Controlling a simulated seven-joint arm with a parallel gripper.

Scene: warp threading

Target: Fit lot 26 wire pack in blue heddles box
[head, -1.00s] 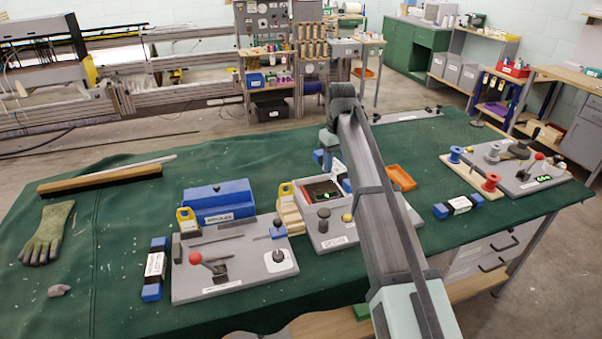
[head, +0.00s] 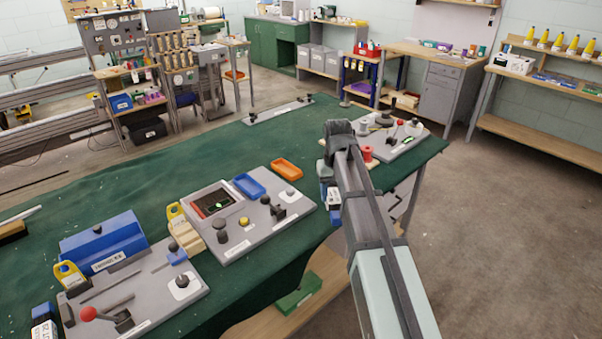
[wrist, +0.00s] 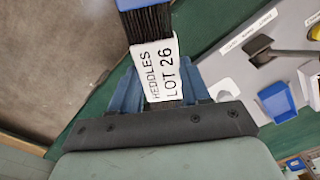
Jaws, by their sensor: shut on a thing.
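The wire pack (wrist: 154,60), with dark wires, a blue end and a white label reading HEDDLES LOT 26, is between the blue fingers of my gripper (wrist: 160,98) in the wrist view. The gripper is shut on it, and the blue end points up in that picture. In the head view my gripper (head: 325,182) is over the right part of the bench, and the pack (head: 333,200) shows partly behind my arm. I cannot tell its height above the cloth. The blue box (head: 102,243), with a white label, stands far to the left; its top looks closed.
Another blue-ended pack (head: 44,323) lies at the lower left. An orange tray (head: 287,168) lies behind.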

